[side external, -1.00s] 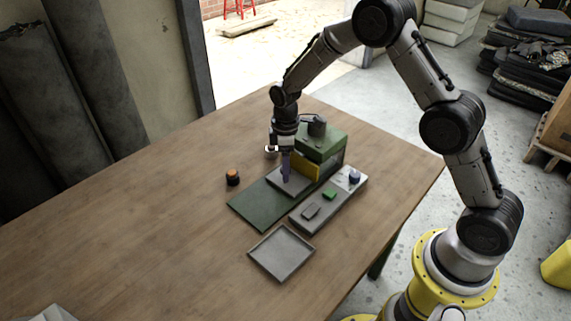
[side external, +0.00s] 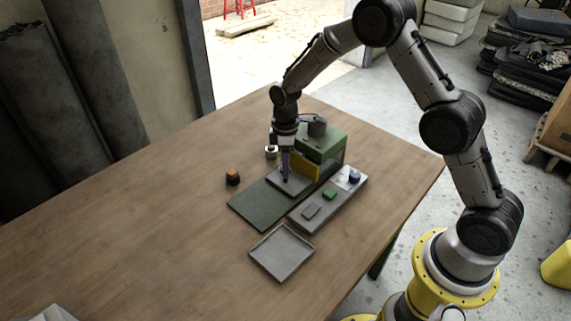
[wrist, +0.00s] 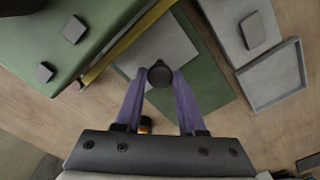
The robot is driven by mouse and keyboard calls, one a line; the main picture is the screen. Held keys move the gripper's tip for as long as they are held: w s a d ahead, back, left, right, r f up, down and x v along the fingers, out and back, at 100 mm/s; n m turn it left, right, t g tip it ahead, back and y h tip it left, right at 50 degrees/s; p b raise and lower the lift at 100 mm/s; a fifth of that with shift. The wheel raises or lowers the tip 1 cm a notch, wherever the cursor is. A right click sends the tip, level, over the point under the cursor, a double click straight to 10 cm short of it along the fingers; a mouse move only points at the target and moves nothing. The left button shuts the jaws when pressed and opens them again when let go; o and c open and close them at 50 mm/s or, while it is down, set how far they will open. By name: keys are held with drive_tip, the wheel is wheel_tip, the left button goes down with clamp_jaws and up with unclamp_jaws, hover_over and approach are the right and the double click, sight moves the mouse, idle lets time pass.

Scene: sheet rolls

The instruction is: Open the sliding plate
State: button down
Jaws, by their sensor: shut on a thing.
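The sliding plate (side external: 300,188) is a flat grey square on a dark green base (side external: 252,206), in front of the green machine with a yellow panel. It also shows in the wrist view (wrist: 182,48). A dark round knob (wrist: 160,73) stands on the plate. My gripper (side external: 286,179) points down over the plate. In the wrist view, its two purple fingers (wrist: 160,78) are shut on the knob, one on each side. The side view does not show the knob clearly, as the fingers hide it.
The green machine (side external: 322,145) stands right behind the plate. A grey panel (side external: 328,202) with small parts lies to the right, and an empty grey tray (side external: 281,254) lies in front. An orange-topped black button (side external: 232,177) stands to the left. The left tabletop is clear.

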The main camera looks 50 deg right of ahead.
idle(0.8)
drive_tip(key=a, duration=1.2)
drive_tip(key=shift+r, duration=0.1)
drive_tip(key=c, duration=0.5)
unclamp_jaws()
wheel_tip(320, 180, up, 14)
